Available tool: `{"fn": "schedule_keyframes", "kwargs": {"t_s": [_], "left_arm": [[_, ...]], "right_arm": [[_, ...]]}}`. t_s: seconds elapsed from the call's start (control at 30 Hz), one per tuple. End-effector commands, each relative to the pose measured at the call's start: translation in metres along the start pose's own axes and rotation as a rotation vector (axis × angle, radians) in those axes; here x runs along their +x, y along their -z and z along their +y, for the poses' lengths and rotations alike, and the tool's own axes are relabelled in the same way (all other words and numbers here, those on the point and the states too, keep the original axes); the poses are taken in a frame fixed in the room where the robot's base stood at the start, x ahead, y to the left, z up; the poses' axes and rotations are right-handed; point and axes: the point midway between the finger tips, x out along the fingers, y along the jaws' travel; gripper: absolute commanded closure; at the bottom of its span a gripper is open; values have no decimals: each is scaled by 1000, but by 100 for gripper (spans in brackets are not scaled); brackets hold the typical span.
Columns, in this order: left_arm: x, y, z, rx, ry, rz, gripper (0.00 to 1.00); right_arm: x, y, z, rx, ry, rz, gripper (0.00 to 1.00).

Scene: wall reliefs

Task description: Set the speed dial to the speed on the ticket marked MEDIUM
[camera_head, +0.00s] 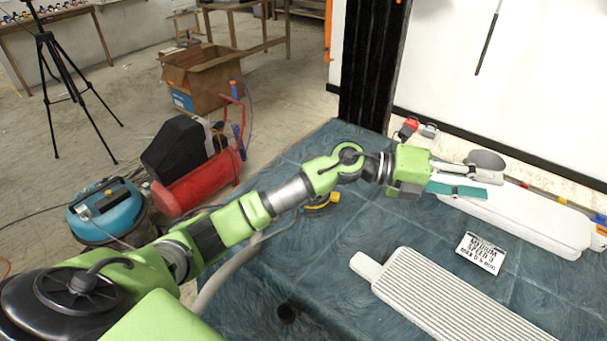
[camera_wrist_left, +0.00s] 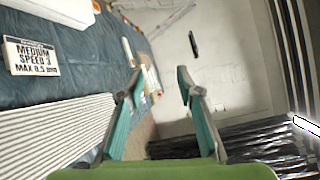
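The ticket (camera_head: 480,253) lies on the blue cloth at the right and reads MEDIUM, SPEED 3, MAX 0.5 MIN. It also shows at the left of the left wrist view (camera_wrist_left: 30,57). A long white body (camera_head: 525,218) lies behind the ticket, with a rounded grey part (camera_head: 487,159) at its far left end. I cannot make out a speed dial or its setting. My left gripper (camera_head: 482,184) is over the left end of the white body, just in front of the grey part. In the left wrist view its teal fingers (camera_wrist_left: 160,77) are apart with nothing between them. My right gripper is out of view.
A ribbed white board (camera_head: 455,298) lies on the cloth (camera_head: 400,235) in front of the ticket. A black post (camera_head: 370,65) stands at the table's back edge. Small red and grey items (camera_head: 412,128) are behind the gripper. The cloth's middle is mostly clear.

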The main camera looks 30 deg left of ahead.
Motion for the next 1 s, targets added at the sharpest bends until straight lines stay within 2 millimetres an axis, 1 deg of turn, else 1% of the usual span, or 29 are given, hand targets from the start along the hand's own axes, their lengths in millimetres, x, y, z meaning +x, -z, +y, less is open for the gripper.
{"fn": "schedule_keyframes", "kwargs": {"t_s": [0.03,0.07,0.1,0.17,0.2,0.27,0.3,0.37,0.4,0.47,0.5,0.6,0.7,0.73,0.8,0.87,1.0], "left_arm": [[-8,-7,14,66,-101,65,67],[-14,-9,25,96,-165,106,67],[-25,-14,39,134,-254,157,67],[-48,-25,60,175,-395,224,67],[-68,-34,72,194,-493,263,67],[-103,-50,88,209,-646,311,67],[-130,-62,96,207,-749,337,67],[-174,-80,102,191,-902,364,67],[-204,-90,103,171,-999,377,67],[-247,-102,100,131,-1128,388,67],[-273,-109,96,101,-1203,392,67],[-324,-117,82,27,-1343,392,67],[-354,-120,73,-25,-1422,390,67],[-359,-120,71,-35,-1436,390,67],[-365,-119,71,-48,-1452,391,67],[-366,-118,75,-51,-1456,393,67],[-364,-111,94,-50,-1455,396,67]], "right_arm": [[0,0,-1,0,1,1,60],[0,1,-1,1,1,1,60],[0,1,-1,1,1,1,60],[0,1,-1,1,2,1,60],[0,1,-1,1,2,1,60],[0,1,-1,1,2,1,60],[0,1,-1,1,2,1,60],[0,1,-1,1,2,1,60],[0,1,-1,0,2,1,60],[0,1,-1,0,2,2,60],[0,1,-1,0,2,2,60],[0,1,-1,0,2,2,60],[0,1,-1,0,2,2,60],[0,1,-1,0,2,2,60],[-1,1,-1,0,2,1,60],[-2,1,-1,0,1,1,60],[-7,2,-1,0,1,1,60]]}}
